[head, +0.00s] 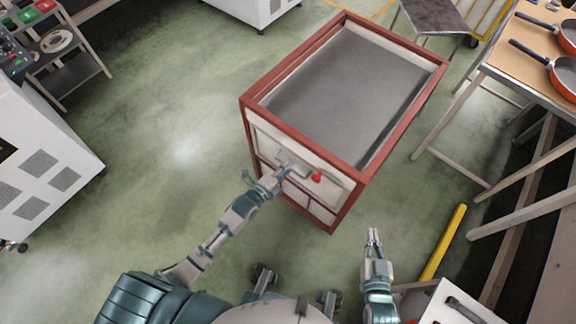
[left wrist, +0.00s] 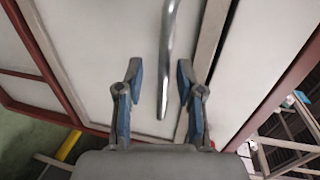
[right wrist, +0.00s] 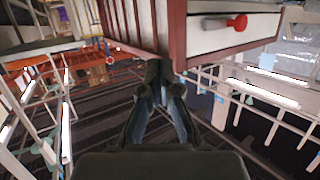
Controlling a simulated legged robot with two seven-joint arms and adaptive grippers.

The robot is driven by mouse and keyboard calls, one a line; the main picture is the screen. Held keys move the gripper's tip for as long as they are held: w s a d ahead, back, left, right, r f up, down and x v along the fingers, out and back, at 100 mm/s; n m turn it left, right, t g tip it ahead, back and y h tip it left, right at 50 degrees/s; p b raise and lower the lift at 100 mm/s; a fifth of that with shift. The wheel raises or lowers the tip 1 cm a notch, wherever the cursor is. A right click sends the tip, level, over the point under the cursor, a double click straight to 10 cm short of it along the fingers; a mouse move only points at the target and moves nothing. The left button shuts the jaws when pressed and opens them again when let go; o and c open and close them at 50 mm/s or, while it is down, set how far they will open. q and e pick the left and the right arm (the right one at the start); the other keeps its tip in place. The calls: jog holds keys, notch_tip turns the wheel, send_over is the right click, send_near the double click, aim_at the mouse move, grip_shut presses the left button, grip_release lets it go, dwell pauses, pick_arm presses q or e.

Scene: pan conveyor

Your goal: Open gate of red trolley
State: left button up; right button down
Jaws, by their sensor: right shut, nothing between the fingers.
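The red trolley (head: 300,139) stands in the middle of the head view, with a red frame, a grey flat top and a white front gate (head: 262,131). A metal handle with a red knob (head: 317,177) is on the gate; the knob also shows in the right wrist view (right wrist: 237,21). My left gripper (head: 285,168) is at the front of the gate. In the left wrist view its fingers (left wrist: 160,75) are open, on either side of a metal handle bar (left wrist: 166,40), apart from it. My right gripper (head: 374,236) is shut and empty, in front of the trolley's right corner.
A table (head: 520,62) with red pans (head: 562,72) stands at the right. A yellow bar (head: 443,243) lies near its legs. White cabinets stand at the left (head: 45,160) and at the top. The green floor left of the trolley is clear.

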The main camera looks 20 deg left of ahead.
pick_arm(q)
jog(key=shift+w+d, duration=0.5)
jog(key=shift+d, duration=0.3)
pick_arm(e)
jog(key=shift+w+d+r+t, duration=0.1)
jog(key=shift+d+r+t, duration=0.3)
jog(key=shift+d, duration=0.2)
